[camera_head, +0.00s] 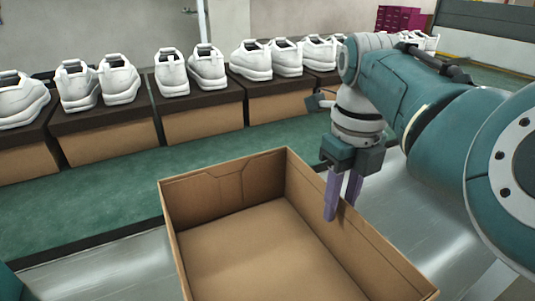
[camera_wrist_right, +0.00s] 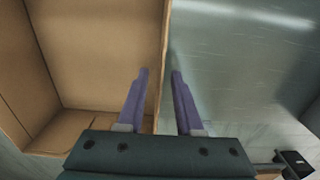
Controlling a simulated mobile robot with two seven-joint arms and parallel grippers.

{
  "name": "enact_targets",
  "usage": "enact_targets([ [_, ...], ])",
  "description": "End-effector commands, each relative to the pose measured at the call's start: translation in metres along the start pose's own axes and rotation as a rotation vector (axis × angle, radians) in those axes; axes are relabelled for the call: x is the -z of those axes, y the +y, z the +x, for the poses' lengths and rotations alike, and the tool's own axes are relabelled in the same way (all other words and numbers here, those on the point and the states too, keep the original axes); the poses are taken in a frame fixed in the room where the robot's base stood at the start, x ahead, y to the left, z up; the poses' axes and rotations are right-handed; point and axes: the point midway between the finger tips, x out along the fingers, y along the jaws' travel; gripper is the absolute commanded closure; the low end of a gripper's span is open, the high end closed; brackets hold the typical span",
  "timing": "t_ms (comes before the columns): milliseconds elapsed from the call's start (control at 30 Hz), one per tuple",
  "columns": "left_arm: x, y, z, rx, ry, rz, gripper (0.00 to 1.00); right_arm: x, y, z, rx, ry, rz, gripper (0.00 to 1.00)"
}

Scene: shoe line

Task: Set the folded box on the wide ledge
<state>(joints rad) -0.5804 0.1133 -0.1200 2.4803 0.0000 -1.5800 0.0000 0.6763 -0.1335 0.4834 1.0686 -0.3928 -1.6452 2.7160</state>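An open, empty brown cardboard box (camera_head: 265,245) stands upright on a shiny grey metal surface (camera_head: 120,268). My right gripper (camera_head: 341,208) is at the box's right wall, pointing down. In the right wrist view its two purple fingers (camera_wrist_right: 160,72) are apart, one on the inner side of the wall (camera_wrist_right: 163,50) and one on the outer side. A gap shows between the fingers and the wall, so contact is not visible. My left gripper is out of view. Which surface is the wide ledge cannot be told for certain; a wide green surface (camera_head: 110,205) runs behind the box.
Several pairs of white shoes (camera_head: 190,70) stand on dark-lidded brown boxes (camera_head: 200,112) in a row at the back. The green strip between that row and the open box is clear. Magenta boxes (camera_head: 400,18) are stacked far back right.

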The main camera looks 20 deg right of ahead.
Motion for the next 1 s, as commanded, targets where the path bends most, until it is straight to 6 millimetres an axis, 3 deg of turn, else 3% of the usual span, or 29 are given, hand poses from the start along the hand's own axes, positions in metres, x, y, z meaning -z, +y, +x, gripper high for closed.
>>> enact_targets([
  [300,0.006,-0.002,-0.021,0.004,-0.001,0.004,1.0,-0.002,0.0,-0.071,0.0,-0.006,0.0,0.65],
  [500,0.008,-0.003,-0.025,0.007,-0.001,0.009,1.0,-0.001,0.0,-0.104,0.001,-0.005,0.0,0.65],
  [667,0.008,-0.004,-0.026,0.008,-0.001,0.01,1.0,0.0,0.0,-0.114,0.0,-0.001,0.0,0.65],
  [1000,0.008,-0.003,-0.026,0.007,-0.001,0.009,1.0,0.0,0.0,-0.115,0.0,-0.001,0.0,0.65],
])
